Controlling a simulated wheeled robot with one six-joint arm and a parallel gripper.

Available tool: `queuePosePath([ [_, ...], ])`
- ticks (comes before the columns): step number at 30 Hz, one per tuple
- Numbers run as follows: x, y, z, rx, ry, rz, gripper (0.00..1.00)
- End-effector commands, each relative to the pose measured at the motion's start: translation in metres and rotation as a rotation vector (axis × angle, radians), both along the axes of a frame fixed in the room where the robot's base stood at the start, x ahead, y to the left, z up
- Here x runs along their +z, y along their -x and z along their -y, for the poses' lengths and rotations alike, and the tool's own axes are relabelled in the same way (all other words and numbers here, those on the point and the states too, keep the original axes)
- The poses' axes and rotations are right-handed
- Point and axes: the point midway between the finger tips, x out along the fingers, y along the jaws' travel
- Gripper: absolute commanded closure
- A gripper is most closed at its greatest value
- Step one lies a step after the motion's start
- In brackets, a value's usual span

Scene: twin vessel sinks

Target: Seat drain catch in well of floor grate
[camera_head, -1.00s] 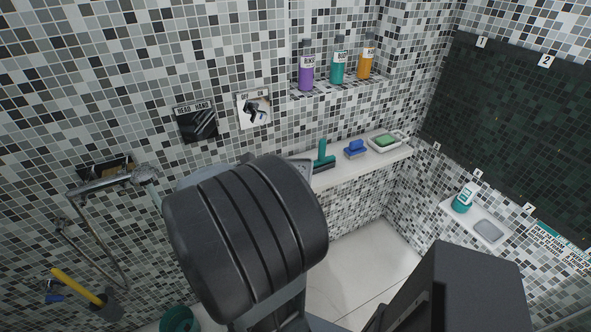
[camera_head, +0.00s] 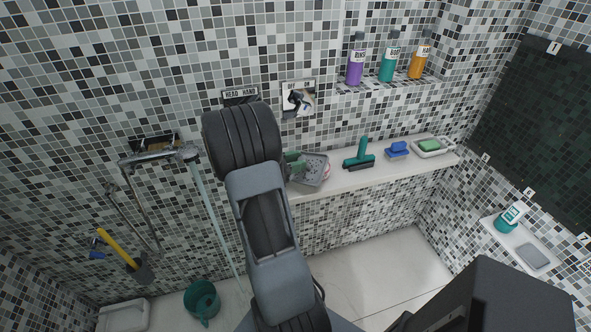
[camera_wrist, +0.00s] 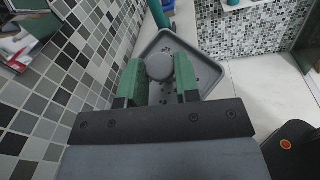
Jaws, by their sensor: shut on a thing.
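My gripper (camera_wrist: 159,72) has green fingers and is shut on a round grey piece, which I take to be the drain catch (camera_wrist: 160,66). In the wrist view the catch sits between the two fingertips, over a grey tray with small holes (camera_wrist: 168,40). I cannot tell whether the catch touches the tray. In the head view my gripper (camera_head: 293,166) is at the left side of this tray (camera_head: 317,170), on the white ledge. The catch cannot be made out there. I cannot identify the floor grate in either view.
On the ledge (camera_head: 375,180), right of the tray, are a teal squeegee (camera_head: 361,155), a blue brush (camera_head: 398,150) and a soap dish (camera_head: 434,152). Bottles stand in the niche above. A teal bucket (camera_head: 203,300) stands on the floor; floor at right is clear.

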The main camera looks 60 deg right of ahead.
Motion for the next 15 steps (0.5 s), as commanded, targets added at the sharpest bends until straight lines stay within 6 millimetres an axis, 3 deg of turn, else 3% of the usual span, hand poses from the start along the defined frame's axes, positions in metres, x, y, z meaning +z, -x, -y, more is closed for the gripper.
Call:
queuePosePath([
  [8,-0.031,-0.004,0.002,0.001,-0.002,-0.003,1.00],
  [15,-0.036,-0.004,0.002,0.001,0.000,0.000,1.00],
])
